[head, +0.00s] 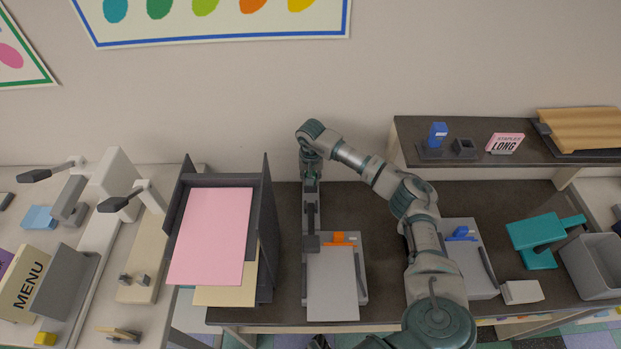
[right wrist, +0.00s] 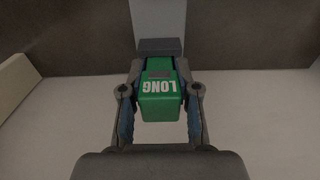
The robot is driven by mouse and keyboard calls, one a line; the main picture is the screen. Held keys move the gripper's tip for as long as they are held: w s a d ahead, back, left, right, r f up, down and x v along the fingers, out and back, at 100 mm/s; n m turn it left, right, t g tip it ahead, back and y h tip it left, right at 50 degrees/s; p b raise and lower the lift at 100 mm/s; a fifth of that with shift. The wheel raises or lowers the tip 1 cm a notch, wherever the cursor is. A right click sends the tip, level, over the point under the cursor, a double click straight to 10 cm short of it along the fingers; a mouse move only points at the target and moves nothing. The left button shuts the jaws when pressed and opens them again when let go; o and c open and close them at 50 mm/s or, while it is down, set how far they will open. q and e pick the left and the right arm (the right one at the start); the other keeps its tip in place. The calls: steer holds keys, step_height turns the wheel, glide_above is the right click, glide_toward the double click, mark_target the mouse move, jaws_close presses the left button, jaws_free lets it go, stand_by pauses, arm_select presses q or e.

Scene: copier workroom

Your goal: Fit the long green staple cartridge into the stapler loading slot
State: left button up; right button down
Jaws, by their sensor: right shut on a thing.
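My right gripper (right wrist: 159,72) is shut on a green cartridge (right wrist: 160,104) marked LONG, whose labelled end faces the right wrist camera. A dark grey block (right wrist: 160,46) stands right behind the cartridge's far end, in line with it; I cannot tell whether they touch or whether the cartridge is inside a slot. In the head view my right arm reaches over the grey unit with an orange part (head: 339,238) and points down behind it. The cartridge cannot be made out there, and the loading slot is not clearly visible.
A dark tray stand (head: 268,222) with pink paper (head: 213,235) is close on the left. A second grey unit with a blue part (head: 461,232), a teal device (head: 533,236) and a grey bin (head: 596,262) are on the right.

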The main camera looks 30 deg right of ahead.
steer(key=c, duration=0.8)
jaws_free()
steer(key=shift+f, duration=0.15)
steer(key=shift+o, duration=0.2)
step_height(320, 180, up, 12)
steer(key=shift+f, duration=0.1)
